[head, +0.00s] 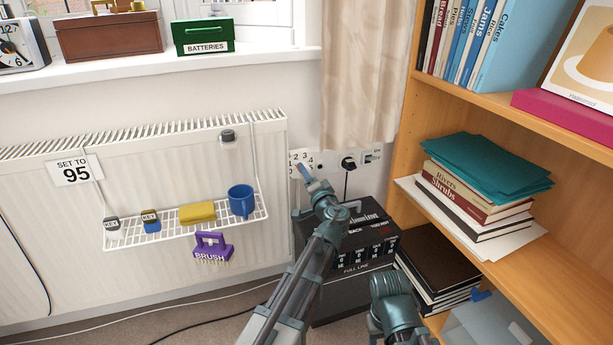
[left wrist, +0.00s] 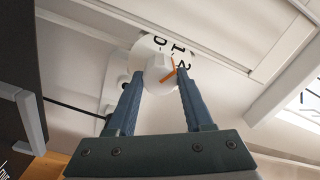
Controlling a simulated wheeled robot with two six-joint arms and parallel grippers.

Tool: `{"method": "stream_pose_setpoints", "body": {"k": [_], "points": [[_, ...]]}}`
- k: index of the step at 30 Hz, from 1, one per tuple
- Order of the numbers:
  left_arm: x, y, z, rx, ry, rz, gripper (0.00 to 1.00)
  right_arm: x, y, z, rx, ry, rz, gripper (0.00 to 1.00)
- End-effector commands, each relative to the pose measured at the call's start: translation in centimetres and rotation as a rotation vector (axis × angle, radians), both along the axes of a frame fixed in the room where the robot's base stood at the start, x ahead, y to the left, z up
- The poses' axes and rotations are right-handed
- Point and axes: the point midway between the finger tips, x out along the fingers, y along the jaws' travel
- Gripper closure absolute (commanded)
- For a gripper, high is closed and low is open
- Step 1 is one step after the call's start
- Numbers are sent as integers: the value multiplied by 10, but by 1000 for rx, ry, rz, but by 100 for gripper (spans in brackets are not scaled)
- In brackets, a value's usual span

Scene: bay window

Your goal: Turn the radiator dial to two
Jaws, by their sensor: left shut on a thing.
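The radiator dial is a white knob (left wrist: 158,76) with an orange pointer line, in the left wrist view. Its number plate (left wrist: 160,42) shows 0, 1 and 2. The pointer slants up to the right, toward the 2. My left gripper (left wrist: 160,88) is shut on the knob, one finger on each side. In the head view the number plate (head: 302,156) is on the wall right of the radiator (head: 150,180). There my left gripper (head: 305,178) is just below it and hides the knob. My right gripper's fingers are not seen, only part of that arm.
A wire rack (head: 165,233) with a blue mug (head: 241,200) and a yellow sponge (head: 197,212) hangs on the radiator. A black box (head: 362,234) stands below the dial. A wooden bookcase (head: 450,107) closes off the right side. A plug (head: 348,163) is beside the dial.

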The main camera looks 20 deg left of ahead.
Motion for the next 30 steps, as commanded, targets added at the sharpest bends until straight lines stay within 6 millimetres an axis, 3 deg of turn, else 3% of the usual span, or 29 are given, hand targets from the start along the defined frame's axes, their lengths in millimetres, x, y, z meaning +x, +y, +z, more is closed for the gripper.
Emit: {"method": "stream_pose_setpoints", "body": {"k": [15, 30], "points": [[0, -1, 0, 374, 253, -1, 100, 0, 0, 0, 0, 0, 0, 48], [0, -1, 0, 550, 372, -1, 100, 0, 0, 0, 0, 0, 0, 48]]}}
